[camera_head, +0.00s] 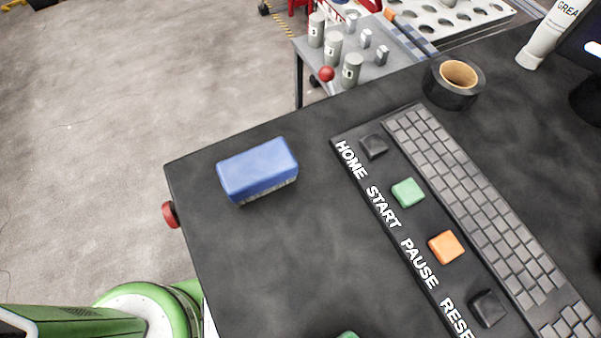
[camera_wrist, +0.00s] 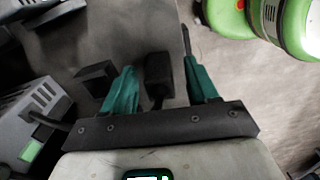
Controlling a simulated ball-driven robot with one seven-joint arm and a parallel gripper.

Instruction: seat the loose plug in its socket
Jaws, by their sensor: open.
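In the wrist view my gripper (camera_wrist: 158,70) shows two teal fingers standing apart on a dark crossbar. A black block with a narrower lower part (camera_wrist: 158,76), which looks like the plug, shows between the fingers with a gap on each side. I cannot tell its depth relative to the fingertips. A second dark block (camera_wrist: 95,79) lies just left of the left finger. I cannot make out which thing is the socket. The head view shows neither my gripper nor a clear plug or socket.
A grey box with a green part (camera_wrist: 32,125) is at left in the wrist view. In the head view the dark table (camera_head: 270,255) holds a blue block (camera_head: 258,168), a labelled button panel (camera_head: 415,215), a keyboard (camera_head: 480,195) and a tape roll (camera_head: 437,88).

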